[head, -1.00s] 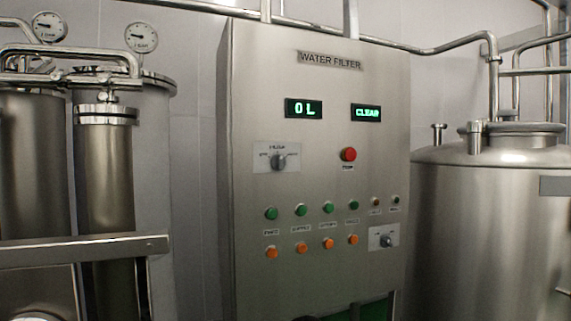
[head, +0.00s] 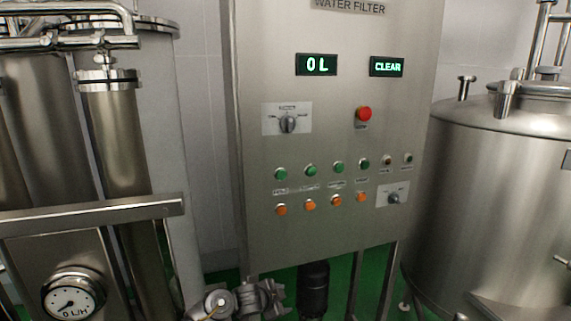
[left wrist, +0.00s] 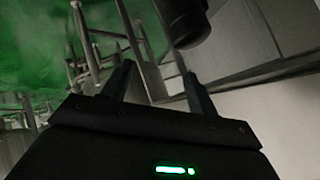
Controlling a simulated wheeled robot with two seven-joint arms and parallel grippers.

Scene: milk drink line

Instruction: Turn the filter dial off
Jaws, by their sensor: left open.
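The steel panel marked WATER FILTER (head: 340,60) carries two dials. The larger grey dial (head: 288,123) sits on a pale plate at the upper left, its knob roughly upright. A smaller dial (head: 393,197) sits on a plate at the lower right. Their small labels are too blurred to read, so I cannot tell which is the filter dial or its setting. In the left wrist view my left gripper (left wrist: 158,82) is open and empty, touching neither dial. I cannot make it out surely in the head view. My right gripper is not in view.
Displays read 0 L (head: 316,65) and CLEAR (head: 387,67). A red button (head: 363,114) and rows of green and orange buttons lie between the dials. A black cylinder (head: 313,290) is below the panel. Steel tanks stand left and right (head: 500,190).

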